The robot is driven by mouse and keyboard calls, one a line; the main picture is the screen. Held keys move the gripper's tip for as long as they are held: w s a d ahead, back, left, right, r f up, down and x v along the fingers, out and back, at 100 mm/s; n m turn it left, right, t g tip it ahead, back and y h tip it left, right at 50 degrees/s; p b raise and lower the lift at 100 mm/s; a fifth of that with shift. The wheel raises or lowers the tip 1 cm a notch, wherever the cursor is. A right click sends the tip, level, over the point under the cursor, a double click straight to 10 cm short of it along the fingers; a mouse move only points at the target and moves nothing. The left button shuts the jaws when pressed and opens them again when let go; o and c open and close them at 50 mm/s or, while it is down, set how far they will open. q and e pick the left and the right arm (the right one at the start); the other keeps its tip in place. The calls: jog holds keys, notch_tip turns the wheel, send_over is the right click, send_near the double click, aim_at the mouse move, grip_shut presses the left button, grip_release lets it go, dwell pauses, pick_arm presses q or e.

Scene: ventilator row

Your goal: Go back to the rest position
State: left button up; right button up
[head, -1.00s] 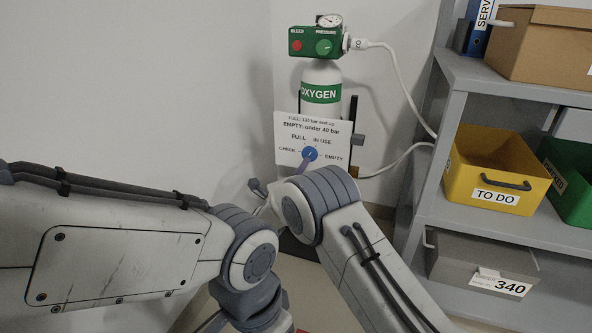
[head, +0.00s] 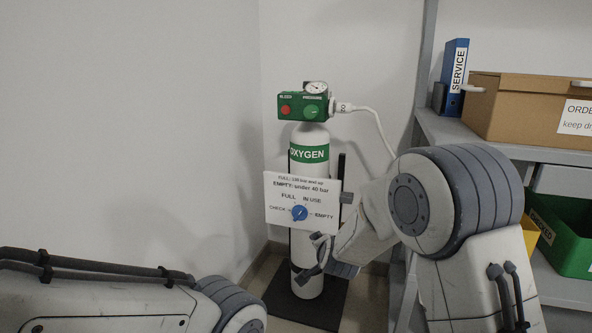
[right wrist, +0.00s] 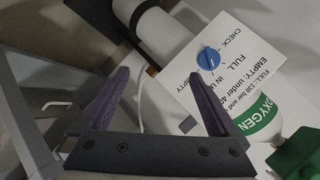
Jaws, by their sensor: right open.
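The green-and-white oxygen cylinder (head: 309,155) stands upright in the corner, with a white status card (head: 275,222) on its front. The card bears a blue knob (head: 300,213); I cannot tell which word it points at. My right gripper (head: 312,260) is in front of the cylinder, below the card and apart from the knob. In the right wrist view its dark fingers (right wrist: 160,76) are spread and empty, with the knob (right wrist: 208,60) and card (right wrist: 235,62) beyond them. My left arm shows at lower left; its gripper is out of view.
A grey shelf (head: 458,128) stands at right with a blue SERVICE binder (head: 454,80), a cardboard box (head: 515,105) and a green bin (head: 570,240). A white hose (head: 375,128) runs from the green regulator (head: 303,106). The wall at left is bare.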

jog(key=s+d+f+n+g, duration=0.1)
jog(key=s+d+n+g, duration=0.25)
jog(key=s, duration=0.55)
jog(key=s+d+f+n+g, duration=0.15)
jog(key=s+d+n, duration=0.25)
jog(key=s, duration=0.5)
jog(key=s+d+f+n+g, duration=0.1)
jog(key=s+d+n+g, duration=0.25)
jog(key=s, duration=0.55)
jog(key=s+a+r+n+g+p, duration=0.1)
jog(key=s+a+r+n+p, duration=0.3)
jog(key=r, duration=0.3)
jog(key=s+a+r+n+g+p, duration=0.1)
jog(key=s+a+r+p, duration=0.4)
jog(key=r+p, duration=0.15)
jog(key=s+a+r+n+p, duration=0.3)
jog(key=s+a+r+p, duration=0.15)
jog(key=r, duration=0.35)
notch_tip(320, 180, up, 37)
jog(key=p, duration=3.7)
jog(key=shift+s+d+f, duration=0.15)
jog(key=shift+s+d, duration=0.05)
jog(key=shift+d, duration=0.1)
